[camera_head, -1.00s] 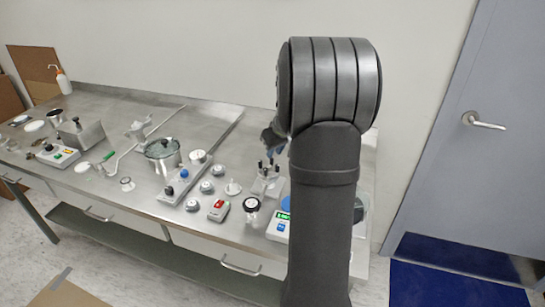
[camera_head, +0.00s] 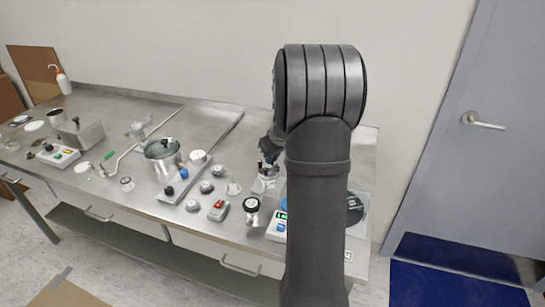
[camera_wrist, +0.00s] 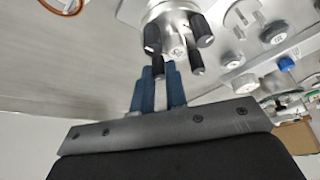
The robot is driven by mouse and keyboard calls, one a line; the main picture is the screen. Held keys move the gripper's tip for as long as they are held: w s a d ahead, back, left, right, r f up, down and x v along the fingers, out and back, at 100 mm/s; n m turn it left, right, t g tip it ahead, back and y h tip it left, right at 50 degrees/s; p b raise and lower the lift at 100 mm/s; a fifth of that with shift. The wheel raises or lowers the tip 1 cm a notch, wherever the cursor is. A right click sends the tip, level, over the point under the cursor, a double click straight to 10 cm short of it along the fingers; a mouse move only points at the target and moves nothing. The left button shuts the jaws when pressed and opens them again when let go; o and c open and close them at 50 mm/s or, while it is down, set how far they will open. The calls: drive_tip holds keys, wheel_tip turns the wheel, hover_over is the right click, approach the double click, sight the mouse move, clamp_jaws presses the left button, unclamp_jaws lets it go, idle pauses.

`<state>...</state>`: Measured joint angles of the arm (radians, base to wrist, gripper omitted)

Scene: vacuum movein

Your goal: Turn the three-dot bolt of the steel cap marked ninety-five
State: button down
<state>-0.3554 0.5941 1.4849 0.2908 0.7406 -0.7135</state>
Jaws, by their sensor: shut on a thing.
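The steel cap (camera_wrist: 176,14) with several black-handled bolts fills the top middle of the wrist view. In the head view the cap (camera_head: 261,186) stands near the right end of the bench, partly behind my gripper (camera_head: 268,160). In the wrist view my gripper (camera_wrist: 158,68) has its blue fingers close together around the nearest black bolt (camera_wrist: 158,66). Other black bolts stand to the right (camera_wrist: 202,30) and left (camera_wrist: 152,38) of the cap's centre. The dot marks and the number on the cap are too small to read.
A lidded pot (camera_head: 162,160) stands mid-bench.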

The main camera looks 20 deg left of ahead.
drive_tip(key=shift+m, duration=0.3)
drive_tip(key=m+t+h, duration=0.1)
drive_tip(key=m, duration=0.3)
drive_tip(key=shift+s+a, duration=0.1)
drive_tip(key=shift+a, duration=0.05)
drive_tip(key=m+h, duration=0.1)
drive_tip(key=m, duration=0.2)
drive_tip(key=m+h, duration=0.1)
drive_tip(key=m, duration=0.1)
drive_tip(key=shift+a+m+t, duration=0.15)
drive_tip(key=shift+m+t, duration=0.25)
drive_tip(key=m+h, duration=0.1)
drive_tip(key=m, duration=0.1)
drive_tip(key=m+h, duration=0.1)
drive_tip(key=m, duration=0.2)
drive_tip(key=shift+a+g+h, duration=0.15)
drive_tip(key=shift+g+h, duration=0.15)
drive_tip(key=m+g+h, duration=0.1)
drive_tip(key=m, duration=0.4)
drive_tip(key=c, duration=1.7)
unclamp_jaws()
